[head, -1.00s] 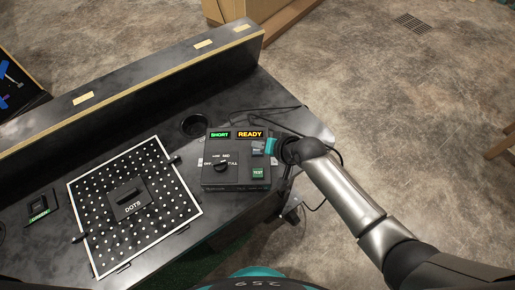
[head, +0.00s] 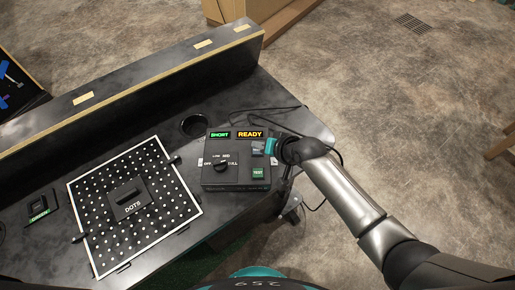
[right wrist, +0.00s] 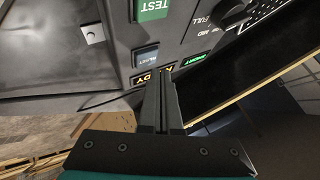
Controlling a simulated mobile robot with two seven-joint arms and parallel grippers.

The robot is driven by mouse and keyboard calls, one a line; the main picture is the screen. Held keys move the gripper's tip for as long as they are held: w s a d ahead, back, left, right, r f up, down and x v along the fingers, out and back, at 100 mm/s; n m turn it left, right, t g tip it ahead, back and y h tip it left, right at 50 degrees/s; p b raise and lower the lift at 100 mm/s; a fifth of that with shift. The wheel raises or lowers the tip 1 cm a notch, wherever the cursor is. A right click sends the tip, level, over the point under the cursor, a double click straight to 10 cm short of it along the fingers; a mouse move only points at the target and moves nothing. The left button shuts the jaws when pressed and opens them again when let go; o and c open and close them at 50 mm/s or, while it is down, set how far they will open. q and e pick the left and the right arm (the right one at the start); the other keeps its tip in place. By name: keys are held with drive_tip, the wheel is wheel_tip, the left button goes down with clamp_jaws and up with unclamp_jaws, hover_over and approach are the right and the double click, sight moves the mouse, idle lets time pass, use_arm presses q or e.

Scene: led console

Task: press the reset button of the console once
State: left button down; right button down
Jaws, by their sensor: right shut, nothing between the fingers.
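The dark console (head: 213,178) sits on the black desk, with a lit green SHORT display and a lit orange READY display (head: 250,134). The blue-grey reset button (right wrist: 146,56) lies between the READY display and the green TEST button (right wrist: 152,9) in the right wrist view. My right gripper (right wrist: 158,76) is shut and empty, its tips beside the reset button and overlapping the READY display in that view. I cannot tell whether they touch the panel. In the head view my right gripper (head: 268,147) covers part of the button's area. My left gripper is not in view.
The console also has a black rotary knob (head: 221,166). A white-edged dotted board (head: 97,243) lies left of it on the desk. A raised ledge (head: 120,108) runs along the back, and dark cables lie behind the console.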

drive_tip(key=shift+f, duration=0.45)
drive_tip(key=shift+f+b, duration=0.45)
drive_tip(key=shift+b, duration=0.05)
idle(0.7)
drive_tip(key=shift+r, duration=0.1)
drive_tip(key=shift+r+p, duration=0.75)
drive_tip(key=shift+p, duration=0.2)
wheel_tip(320, 180, up, 5)
drive_tip(key=p, duration=0.5)
drive_tip(key=shift+r, duration=0.1)
